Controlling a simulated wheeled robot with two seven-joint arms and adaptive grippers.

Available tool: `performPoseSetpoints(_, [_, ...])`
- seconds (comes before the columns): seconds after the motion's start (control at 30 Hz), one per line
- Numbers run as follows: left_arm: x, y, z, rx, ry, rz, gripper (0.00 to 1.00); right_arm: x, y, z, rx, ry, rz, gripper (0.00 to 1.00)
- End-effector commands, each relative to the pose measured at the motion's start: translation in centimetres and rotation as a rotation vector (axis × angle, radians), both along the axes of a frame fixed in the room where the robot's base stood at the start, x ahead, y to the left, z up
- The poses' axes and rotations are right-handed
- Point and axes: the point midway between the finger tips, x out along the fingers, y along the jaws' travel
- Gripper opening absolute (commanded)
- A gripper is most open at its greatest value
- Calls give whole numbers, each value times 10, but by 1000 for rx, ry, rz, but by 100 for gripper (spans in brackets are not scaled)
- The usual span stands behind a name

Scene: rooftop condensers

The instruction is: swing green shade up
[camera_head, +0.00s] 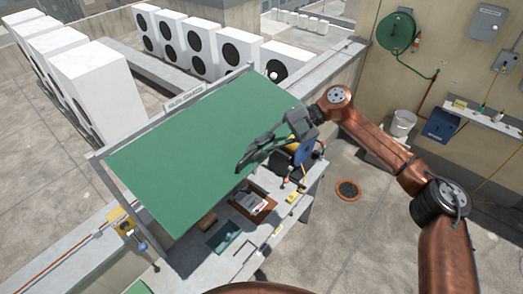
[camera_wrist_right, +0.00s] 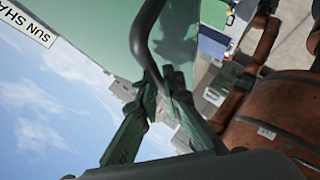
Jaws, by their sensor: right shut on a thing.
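The green shade (camera_head: 200,145) is a large flat panel, tilted above a workbench (camera_head: 185,255) and set in a grey frame. It fills the upper middle of the right wrist view (camera_wrist_right: 95,30). My right gripper (camera_head: 267,144) is over the shade's right part, near its front edge. In the right wrist view its fingers (camera_wrist_right: 162,88) are shut on a dark curved handle (camera_wrist_right: 138,38) that runs along the shade. Where the handle joins the shade is hard to make out. My left gripper is not in view.
A "SUN SHADE" sign (camera_head: 184,96) sits at the shade's back edge. Tools and a tray (camera_head: 252,203) lie on the bench below. White condensers (camera_head: 200,47) stand behind. A bucket (camera_head: 403,123) and blue box (camera_head: 441,125) are by the right wall. Open floor lies right of the bench.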

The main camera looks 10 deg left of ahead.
Motion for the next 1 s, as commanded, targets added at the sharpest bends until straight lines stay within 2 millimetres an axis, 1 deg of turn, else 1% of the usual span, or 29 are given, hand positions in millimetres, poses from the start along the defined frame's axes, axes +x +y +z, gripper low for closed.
performPoseSetpoints(0.03, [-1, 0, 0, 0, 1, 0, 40, 0, 2, 4, 4, 0, -1, 0])
performPoseSetpoints(0.37, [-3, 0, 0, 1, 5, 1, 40, 1, 1, 4, 4, 0, -5, 0])
performPoseSetpoints(0.4, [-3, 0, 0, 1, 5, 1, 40, 1, 1, 4, 4, 0, -5, 10])
performPoseSetpoints(0.63, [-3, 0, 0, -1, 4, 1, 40, 1, -1, 2, 2, 0, -5, 25])
performPoseSetpoints(0.87, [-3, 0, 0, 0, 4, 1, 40, 1, -1, 1, 1, 1, -5, 25])
performPoseSetpoints(1.0, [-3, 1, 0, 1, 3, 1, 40, 5, -7, 5, 1, 0, -7, 25])
